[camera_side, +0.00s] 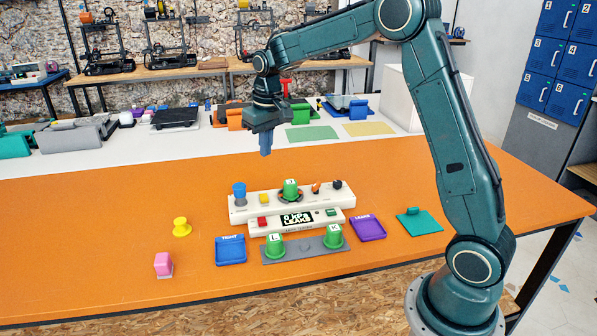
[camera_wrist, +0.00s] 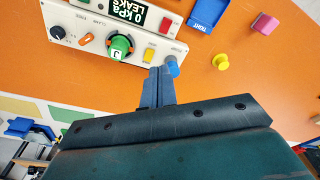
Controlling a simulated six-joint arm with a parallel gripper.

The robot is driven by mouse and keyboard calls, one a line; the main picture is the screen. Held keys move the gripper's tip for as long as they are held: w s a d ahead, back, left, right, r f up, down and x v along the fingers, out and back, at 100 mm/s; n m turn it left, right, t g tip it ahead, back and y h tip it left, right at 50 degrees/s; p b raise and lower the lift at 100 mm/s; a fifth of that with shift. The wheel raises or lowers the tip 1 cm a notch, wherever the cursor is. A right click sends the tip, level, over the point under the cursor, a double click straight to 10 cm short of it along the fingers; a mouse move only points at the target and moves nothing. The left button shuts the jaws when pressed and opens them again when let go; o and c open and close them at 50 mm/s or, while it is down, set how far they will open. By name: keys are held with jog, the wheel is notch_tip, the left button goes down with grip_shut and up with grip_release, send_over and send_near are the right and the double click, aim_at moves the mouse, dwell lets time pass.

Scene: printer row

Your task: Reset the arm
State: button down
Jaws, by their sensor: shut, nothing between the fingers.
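My gripper (camera_side: 265,143) is shut and empty. It hangs fingers down above the orange table (camera_side: 110,215), behind and above the white leak tester (camera_side: 333,214). In the wrist view the shut blue fingers (camera_wrist: 158,86) overlap the tester's edge near its blue knob (camera_wrist: 172,66); I cannot tell the height from that view. A green piece (camera_side: 291,188) marked J sits on the tester's top. The tester's display (camera_side: 297,218) reads 0 kPa LEAKS.
Two green pieces (camera_side: 275,245) stand on a grey strip (camera_side: 300,247) in front. A blue TIGHT tray (camera_side: 231,260), a purple tray (camera_side: 369,236), a teal piece (camera_side: 420,220), a yellow knob (camera_side: 181,227) and a pink block (camera_side: 163,264) lie around. The table's left is clear.

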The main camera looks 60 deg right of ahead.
jog(key=s+a+r+t, duration=0.1)
jog(key=s+a+r, duration=0.15)
jog(key=s, duration=0.25)
jog(key=s+a+r+n, duration=0.1)
jog(key=s+a+r, duration=0.1)
jog(key=s+r, duration=0.25)
jog(key=s+a+r+t, duration=0.1)
jog(key=s+a+r, duration=0.15)
jog(key=s, duration=0.25)
jog(key=s+a+f+t, duration=0.1)
jog(key=s+a, duration=0.1)
jog(key=s, duration=0.6)
jog(key=s+a+f+n+t, duration=0.1)
jog(key=s, duration=0.7)
jog(key=shift+s+a, duration=0.35)
jog(key=shift+s, duration=0.05)
jog(key=shift+w, duration=0.15)
